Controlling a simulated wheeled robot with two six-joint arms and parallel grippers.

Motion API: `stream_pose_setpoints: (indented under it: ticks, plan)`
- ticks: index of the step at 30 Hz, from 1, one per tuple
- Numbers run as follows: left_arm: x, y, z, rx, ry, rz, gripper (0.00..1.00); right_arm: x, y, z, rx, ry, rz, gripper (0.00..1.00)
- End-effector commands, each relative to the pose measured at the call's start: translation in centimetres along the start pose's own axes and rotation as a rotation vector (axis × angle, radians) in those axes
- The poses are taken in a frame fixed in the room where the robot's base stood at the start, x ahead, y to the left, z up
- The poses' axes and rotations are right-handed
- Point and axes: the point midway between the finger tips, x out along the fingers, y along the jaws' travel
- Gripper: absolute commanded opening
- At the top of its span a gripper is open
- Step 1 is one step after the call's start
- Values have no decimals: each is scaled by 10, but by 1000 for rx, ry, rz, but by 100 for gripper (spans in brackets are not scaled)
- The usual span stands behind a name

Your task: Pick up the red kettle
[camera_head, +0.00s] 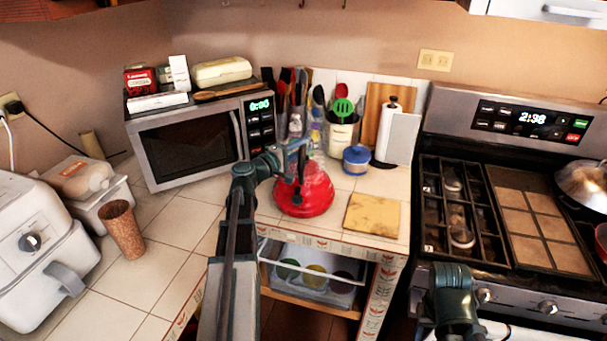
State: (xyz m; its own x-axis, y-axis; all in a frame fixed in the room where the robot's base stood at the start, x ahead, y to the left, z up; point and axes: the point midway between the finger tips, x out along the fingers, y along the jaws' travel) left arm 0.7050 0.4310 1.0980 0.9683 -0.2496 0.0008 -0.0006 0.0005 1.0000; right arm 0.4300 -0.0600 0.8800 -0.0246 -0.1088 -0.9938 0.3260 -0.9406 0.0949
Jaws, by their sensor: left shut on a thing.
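The red kettle (306,198) stands on the white tiled counter in the middle of the head view, in front of the utensil holders. My left gripper (297,160) reaches in from the left and is shut on the upper part of the kettle, at its handle. My arm and gripper hide part of the kettle's top and left side. The kettle is upright, and its base seems to be at the counter surface; I cannot tell if there is a gap. My right arm shows at the bottom right, by the stove front, but its fingers are out of view.
A microwave (190,145) stands left behind the kettle. A yellow board (372,215) lies to its right, with a blue container (356,160) and a paper towel roll (397,135) behind. The stove (505,200) is at right. A cork cup (122,228) stands at left.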

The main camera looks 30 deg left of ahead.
Motion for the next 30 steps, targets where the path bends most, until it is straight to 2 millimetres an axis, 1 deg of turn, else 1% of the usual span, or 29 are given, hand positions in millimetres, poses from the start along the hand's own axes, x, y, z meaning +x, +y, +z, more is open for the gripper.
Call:
stream_pose_setpoints:
  ticks: [10, 17, 23, 30]
  plan:
    - [0, 2, 0, -1, 0, 0, 0, -2, 0, 0, 0, 0, 0, 50]
    - [2, 7, 1, -2, 0, 1, 0, -7, 1, 0, 0, 0, 0, 50]
    - [4, 16, 3, -2, -2, 2, 0, -16, 2, 1, 0, 0, 0, 50]
    - [9, 31, 7, -3, -4, 2, 0, -30, 3, 2, 0, 0, 0, 50]
